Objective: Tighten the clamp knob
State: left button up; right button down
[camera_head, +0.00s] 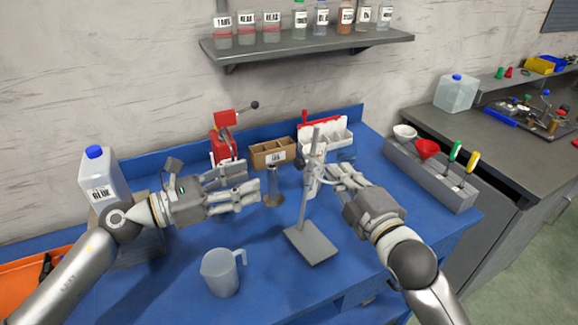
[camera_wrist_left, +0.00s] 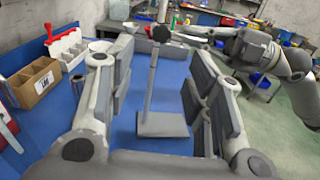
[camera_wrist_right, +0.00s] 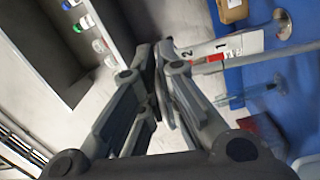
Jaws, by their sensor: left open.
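The clamp stand has a flat grey base (camera_head: 312,244) and a tilted-looking grey rod (camera_head: 306,200); it also shows in the left wrist view (camera_wrist_left: 162,124). The clamp (camera_head: 313,172) is near the rod's upper part, partly covered by my right fingers. My left gripper (camera_head: 245,185) is open and empty, left of the stand. My right gripper (camera_head: 335,175) is at the clamp, its fingers close together (camera_wrist_right: 162,55); what lies between them is hidden.
A clear jug (camera_head: 222,273) stands in front. A brown divided box (camera_head: 272,155), a red press (camera_head: 224,140) and white bins (camera_head: 338,140) stand at the back. A blue-capped bottle (camera_head: 100,178) is left. A grey tray (camera_head: 430,182) with funnels is right. A bottle shelf (camera_head: 300,45) hangs above.

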aim_at(296, 164)
pick_arm(q)
jog(key=x, duration=1)
jog(key=shift+w+d+r, duration=0.1)
jog(key=shift+d, duration=0.3)
grip_shut()
